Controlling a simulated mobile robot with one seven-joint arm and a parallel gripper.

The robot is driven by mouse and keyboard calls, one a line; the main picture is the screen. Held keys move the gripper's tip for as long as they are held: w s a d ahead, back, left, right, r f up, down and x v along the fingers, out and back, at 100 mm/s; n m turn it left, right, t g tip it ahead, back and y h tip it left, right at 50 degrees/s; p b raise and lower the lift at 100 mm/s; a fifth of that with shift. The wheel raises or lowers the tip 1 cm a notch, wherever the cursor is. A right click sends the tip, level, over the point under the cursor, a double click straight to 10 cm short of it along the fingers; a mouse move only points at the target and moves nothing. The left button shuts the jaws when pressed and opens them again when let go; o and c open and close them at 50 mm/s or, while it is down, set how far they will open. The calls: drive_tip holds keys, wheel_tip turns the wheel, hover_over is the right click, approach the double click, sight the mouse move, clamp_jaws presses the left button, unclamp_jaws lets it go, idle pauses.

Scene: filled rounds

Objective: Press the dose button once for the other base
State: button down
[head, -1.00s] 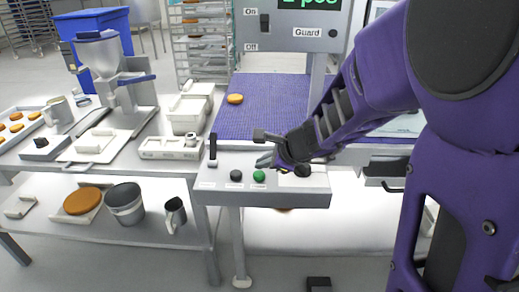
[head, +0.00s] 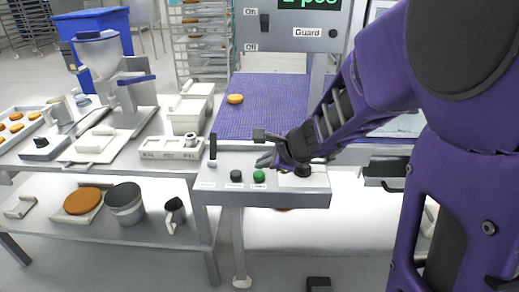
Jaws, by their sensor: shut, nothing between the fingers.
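A grey control panel (head: 222,196) on the front of the machine carries a small pale knob (head: 211,169), a black button (head: 236,176), a green button (head: 258,177) and a larger black button (head: 302,172). Their labels are too small to read, so I cannot tell which is the dose button. My gripper (head: 264,162) is shut and empty, just above and behind the green button, pointing left. I cannot tell whether it touches the panel. An orange-brown round base (head: 235,99) lies on the purple belt (head: 262,116) behind the panel.
An upright box above has On, Off and Guard labels and a green display (head: 310,4) reading "2 pos". A funnel device (head: 102,62), white tubs (head: 190,113) and a tray of rounds (head: 18,128) stand on the left table. A black lever (head: 213,147) rises from the panel's left end.

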sight(263, 175)
drive_tip(key=shift+f, duration=0.15)
drive_tip(key=shift+f, duration=0.25)
drive_tip(key=shift+f, duration=0.6)
idle(1.0)
drive_tip(key=shift+r+p, duration=0.8)
drive_tip(key=shift+r, duration=0.2)
drive_tip(key=shift+r+p, duration=2.15)
drive_tip(key=shift+r, duration=0.35)
